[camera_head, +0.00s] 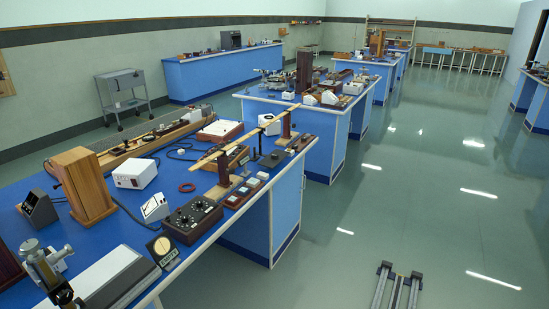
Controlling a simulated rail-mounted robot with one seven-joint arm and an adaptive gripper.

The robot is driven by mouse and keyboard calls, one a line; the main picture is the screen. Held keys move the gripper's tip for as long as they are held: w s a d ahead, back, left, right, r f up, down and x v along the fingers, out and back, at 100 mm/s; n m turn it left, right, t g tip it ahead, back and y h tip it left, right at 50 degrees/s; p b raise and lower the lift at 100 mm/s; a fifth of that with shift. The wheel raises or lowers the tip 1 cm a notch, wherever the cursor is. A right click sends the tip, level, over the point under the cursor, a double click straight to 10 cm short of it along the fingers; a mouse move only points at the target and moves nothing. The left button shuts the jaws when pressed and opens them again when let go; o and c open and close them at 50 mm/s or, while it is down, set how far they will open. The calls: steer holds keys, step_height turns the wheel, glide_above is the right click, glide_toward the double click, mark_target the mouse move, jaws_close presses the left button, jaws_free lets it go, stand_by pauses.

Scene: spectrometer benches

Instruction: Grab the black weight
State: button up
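A small black piece (270,160) lies on the nearest blue bench, right of centre, beside a thin upright stem. It looks like it could be the black weight, but it is too small for me to be sure. A long wooden beam (250,135) on dark upright supports stands close to it. My gripper is not in view, so I cannot see whether it is open or shut.
The nearest blue bench (231,226) is crowded: a black dial box (193,219), a wooden cabinet (83,184), a white box (134,173) and a metal instrument (43,268). Rails (397,287) lie on the floor. The green floor (420,210) at right is open.

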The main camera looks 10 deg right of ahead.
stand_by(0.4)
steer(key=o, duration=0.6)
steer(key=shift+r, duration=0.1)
